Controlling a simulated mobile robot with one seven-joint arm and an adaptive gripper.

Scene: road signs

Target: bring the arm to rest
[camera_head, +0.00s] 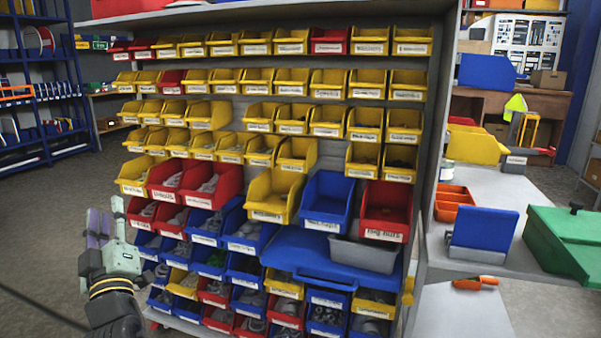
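My gripper (106,222) is at the lower left, at the end of my arm, and points upward. It is in front of the left edge of a rack of bins. Its fingers look small and partly purplish, and I cannot tell whether they are open or shut. I cannot make out anything held in it. I cannot tell whether it touches the rack or how far in front of it it is.
The tall rack holds many yellow, red and blue bins (326,198). Blue shelves (40,100) stand at the far left. Grey floor (40,215) is clear at the left.

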